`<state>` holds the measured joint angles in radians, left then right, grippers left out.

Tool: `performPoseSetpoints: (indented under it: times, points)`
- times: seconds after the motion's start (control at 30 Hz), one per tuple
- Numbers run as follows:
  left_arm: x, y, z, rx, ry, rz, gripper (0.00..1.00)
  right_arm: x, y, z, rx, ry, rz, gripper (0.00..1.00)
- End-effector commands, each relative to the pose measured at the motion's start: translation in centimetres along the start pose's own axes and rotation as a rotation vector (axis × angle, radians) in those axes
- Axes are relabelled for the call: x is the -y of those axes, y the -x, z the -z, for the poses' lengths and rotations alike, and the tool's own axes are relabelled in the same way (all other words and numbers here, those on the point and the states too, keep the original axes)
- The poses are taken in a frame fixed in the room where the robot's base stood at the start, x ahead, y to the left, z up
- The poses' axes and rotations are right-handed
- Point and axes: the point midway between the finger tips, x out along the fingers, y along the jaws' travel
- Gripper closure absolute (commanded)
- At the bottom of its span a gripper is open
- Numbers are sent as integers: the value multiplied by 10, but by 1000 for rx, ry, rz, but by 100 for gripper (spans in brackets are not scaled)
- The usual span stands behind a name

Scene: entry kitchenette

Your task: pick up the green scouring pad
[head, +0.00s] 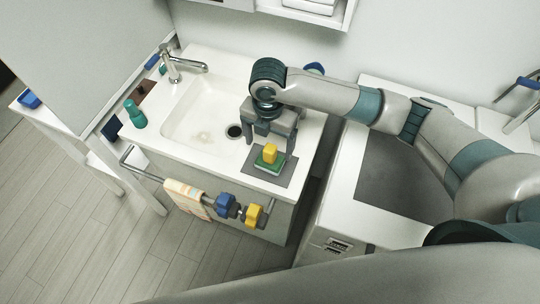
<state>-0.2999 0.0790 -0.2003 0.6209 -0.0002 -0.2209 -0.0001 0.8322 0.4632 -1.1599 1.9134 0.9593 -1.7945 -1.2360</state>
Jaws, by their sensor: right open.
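The green scouring pad (263,165) lies on a dark grey mat (287,178) at the front right of the sink counter. A small yellow block (270,152) sits on top of it and hides its middle. My right gripper (270,144) is open and points down from above, just behind the pad and the yellow block. Its fingers are spread and hold nothing; whether they touch the block cannot be told. My left gripper is out of view.
The sink basin (197,115) with a tap (180,63) lies left of my right gripper. A teal bottle (135,115) stands at the left edge. A front rail carries a striped towel (187,198) and blue and yellow items. A gap separates this counter from the right-hand one.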

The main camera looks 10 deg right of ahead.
Motion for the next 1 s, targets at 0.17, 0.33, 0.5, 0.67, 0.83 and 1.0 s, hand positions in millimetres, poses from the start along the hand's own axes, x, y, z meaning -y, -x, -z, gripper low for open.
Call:
performPoseSetpoints:
  times: [0.17,0.33,0.5,0.67,0.83,1.0]
  points:
    - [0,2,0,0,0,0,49,0,-7,0,1,0,-2,16]
    - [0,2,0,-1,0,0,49,0,-8,0,1,0,-2,16]
    - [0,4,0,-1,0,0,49,0,-9,0,0,0,-1,16]
    - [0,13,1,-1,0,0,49,3,-19,2,-1,0,2,16]
    - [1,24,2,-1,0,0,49,6,-42,4,-2,-1,2,16]
    - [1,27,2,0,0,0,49,6,-57,3,0,-1,-1,16]
